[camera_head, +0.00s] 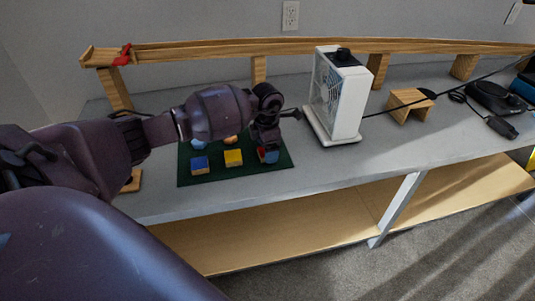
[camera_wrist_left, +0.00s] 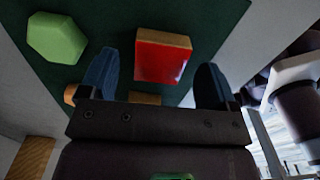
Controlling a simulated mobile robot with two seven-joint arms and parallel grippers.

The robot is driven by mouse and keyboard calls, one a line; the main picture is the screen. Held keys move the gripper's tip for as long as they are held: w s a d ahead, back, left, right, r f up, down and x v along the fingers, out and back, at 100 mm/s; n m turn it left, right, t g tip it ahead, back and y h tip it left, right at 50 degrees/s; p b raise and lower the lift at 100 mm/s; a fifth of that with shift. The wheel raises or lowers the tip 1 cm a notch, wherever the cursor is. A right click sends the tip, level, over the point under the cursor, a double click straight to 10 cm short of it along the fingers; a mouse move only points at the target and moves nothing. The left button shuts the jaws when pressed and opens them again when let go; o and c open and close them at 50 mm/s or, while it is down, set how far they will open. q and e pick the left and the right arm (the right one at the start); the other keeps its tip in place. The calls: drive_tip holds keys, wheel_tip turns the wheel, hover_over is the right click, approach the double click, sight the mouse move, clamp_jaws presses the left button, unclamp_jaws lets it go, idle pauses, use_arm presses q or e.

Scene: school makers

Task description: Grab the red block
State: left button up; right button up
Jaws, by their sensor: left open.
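The red block (camera_wrist_left: 163,52) lies on the dark green mat (camera_wrist_left: 112,17) in the left wrist view. My left gripper (camera_wrist_left: 155,66) is open, with one blue finger on each side of the red block and a gap visible on both sides. In the head view, my left gripper (camera_head: 268,154) points down over the right part of the mat (camera_head: 215,178) and mostly hides the red block there. Contact between fingers and block is not visible. My right gripper is not in view.
On the mat are a blue block (camera_head: 200,165) and a yellow block (camera_head: 233,158). A green block (camera_wrist_left: 56,38) shows in the wrist view. A white fan-like box (camera_head: 338,98) stands right of the mat. A long wooden track (camera_head: 215,48) runs behind.

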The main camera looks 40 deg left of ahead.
use_arm(q)
drive_tip(key=shift+f, duration=0.7)
drive_tip(key=shift+r, duration=0.1)
drive_tip(key=c, duration=1)
